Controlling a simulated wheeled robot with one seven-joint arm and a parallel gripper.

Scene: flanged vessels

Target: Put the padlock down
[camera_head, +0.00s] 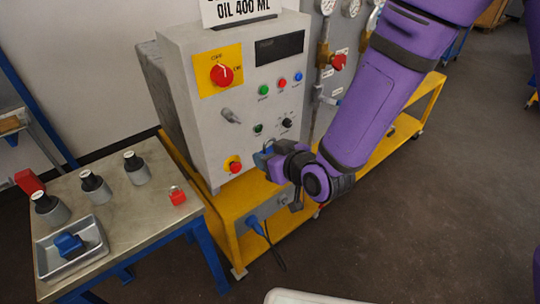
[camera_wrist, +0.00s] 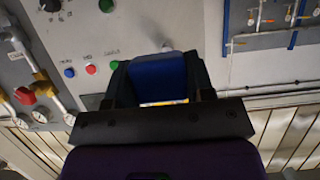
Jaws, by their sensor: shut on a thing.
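My gripper (camera_head: 272,163) is in front of the lower right of the grey control box. In the wrist view, its dark fingers (camera_wrist: 158,92) are shut on a blue padlock (camera_wrist: 157,76). The blue padlock also shows in the head view (camera_head: 261,158), small and partly hidden by the gripper, close to the box face. I cannot tell whether it touches the box. A red padlock (camera_head: 177,196) stands on the side table (camera_head: 133,222), near its right edge.
The control box (camera_head: 215,130) has a red knob (camera_head: 221,74) and several buttons. A yellow frame (camera_head: 232,220) carries the box. Bare tabletop lies around the red padlock.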

